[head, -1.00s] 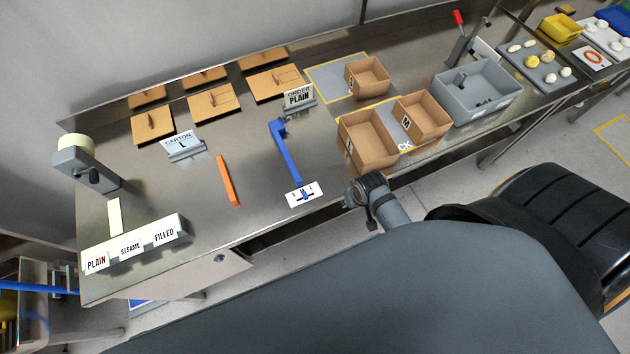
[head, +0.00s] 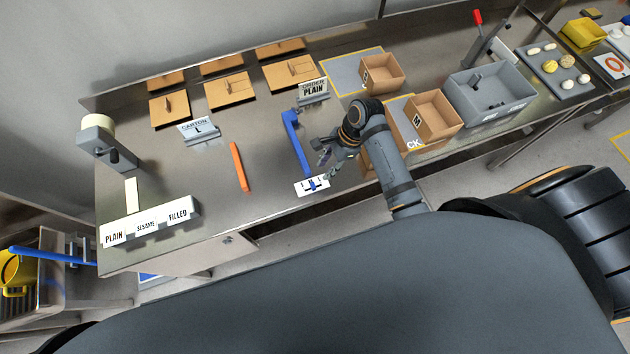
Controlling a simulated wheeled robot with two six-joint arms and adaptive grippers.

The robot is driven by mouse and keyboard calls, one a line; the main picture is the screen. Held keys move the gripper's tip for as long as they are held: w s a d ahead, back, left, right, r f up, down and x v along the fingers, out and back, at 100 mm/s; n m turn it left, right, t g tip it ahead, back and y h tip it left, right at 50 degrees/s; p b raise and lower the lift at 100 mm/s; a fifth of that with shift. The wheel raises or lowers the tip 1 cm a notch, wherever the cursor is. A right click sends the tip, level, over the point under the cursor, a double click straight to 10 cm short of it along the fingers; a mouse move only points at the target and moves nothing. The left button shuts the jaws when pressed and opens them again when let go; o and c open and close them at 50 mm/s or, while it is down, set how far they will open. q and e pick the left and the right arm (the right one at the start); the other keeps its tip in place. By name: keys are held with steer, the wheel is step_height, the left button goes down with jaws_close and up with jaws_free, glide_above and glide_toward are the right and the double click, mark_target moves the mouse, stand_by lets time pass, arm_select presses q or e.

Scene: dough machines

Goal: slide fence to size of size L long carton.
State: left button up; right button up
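The blue fence (head: 298,145) is a long bar lying on the steel table. Its near end sits over a small white scale card (head: 314,187); the card's letters are too small to read surely. My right gripper (head: 328,167) is just right of the fence's near half, above the table, with its fingers apart and nothing seen between them. Contact with the fence cannot be told. A carton sign (head: 199,131) reads L. My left gripper is out of view.
An orange bar (head: 240,167) lies left of the fence, with bare table between. The M carton (head: 434,120), small carton (head: 382,74) and grey bin (head: 490,92) stand to the right. Flat cartons (head: 228,91) lie at the back.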

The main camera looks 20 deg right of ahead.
mark_target(313, 185)
steer(key=p+x, duration=0.1)
steer(key=x, duration=0.8)
steer(key=shift+a+f, duration=0.15)
steer(key=shift+f, duration=0.2)
jaws_close()
steer(key=shift+w, duration=0.1)
